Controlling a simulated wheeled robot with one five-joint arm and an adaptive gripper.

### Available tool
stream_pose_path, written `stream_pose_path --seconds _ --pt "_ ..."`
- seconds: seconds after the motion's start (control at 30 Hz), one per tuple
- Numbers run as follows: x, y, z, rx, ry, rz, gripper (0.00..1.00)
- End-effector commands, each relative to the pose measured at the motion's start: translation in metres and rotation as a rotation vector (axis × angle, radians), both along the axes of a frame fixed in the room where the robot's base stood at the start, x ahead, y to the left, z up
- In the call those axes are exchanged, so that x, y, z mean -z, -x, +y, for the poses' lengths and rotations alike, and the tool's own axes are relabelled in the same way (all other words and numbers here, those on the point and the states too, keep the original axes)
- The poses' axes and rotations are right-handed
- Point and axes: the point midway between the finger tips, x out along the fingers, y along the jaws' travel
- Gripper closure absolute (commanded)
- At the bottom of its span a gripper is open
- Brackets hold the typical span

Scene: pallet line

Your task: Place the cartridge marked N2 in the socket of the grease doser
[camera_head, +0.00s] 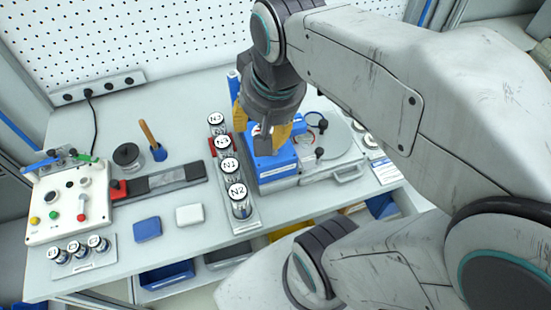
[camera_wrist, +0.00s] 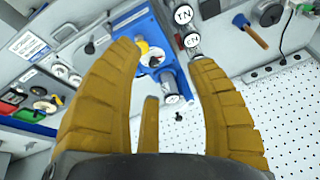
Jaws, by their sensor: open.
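The cartridge marked N2 (camera_head: 238,194) stands upright at the near end of a row of white-capped cartridges in a narrow rack (camera_head: 246,222). The grease doser appears to be the blue-topped grey unit (camera_head: 272,172) right of that rack; its blue panel also shows in the wrist view (camera_wrist: 118,28). My gripper (camera_head: 260,136) is open and empty above the doser's blue top, behind and to the right of N2. Its yellow fingers spread over the panel in the wrist view (camera_wrist: 165,56). The fingers partly cover the doser, and I cannot clearly make out its socket.
Other cartridges, including one marked N3 (camera_head: 216,118), stand behind N2. Left are a control box (camera_head: 68,207), a small rack with several cartridges (camera_head: 82,256), a blue block (camera_head: 147,229) and a white block (camera_head: 189,215). A pegboard (camera_head: 150,35) closes off the back.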

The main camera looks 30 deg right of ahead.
Motion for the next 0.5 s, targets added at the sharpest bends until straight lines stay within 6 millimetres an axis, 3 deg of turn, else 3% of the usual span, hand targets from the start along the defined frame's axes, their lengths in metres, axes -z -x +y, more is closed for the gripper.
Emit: stream_pose_path --seconds 0.03,0.2,0.5 --pt "0.006 0.014 0.003 -0.067 0.021 -0.016 0.49" --pt "0.024 0.043 0.008 -0.251 0.085 -0.053 0.49" --pt "0.038 0.060 0.010 -0.365 0.128 -0.074 0.49"
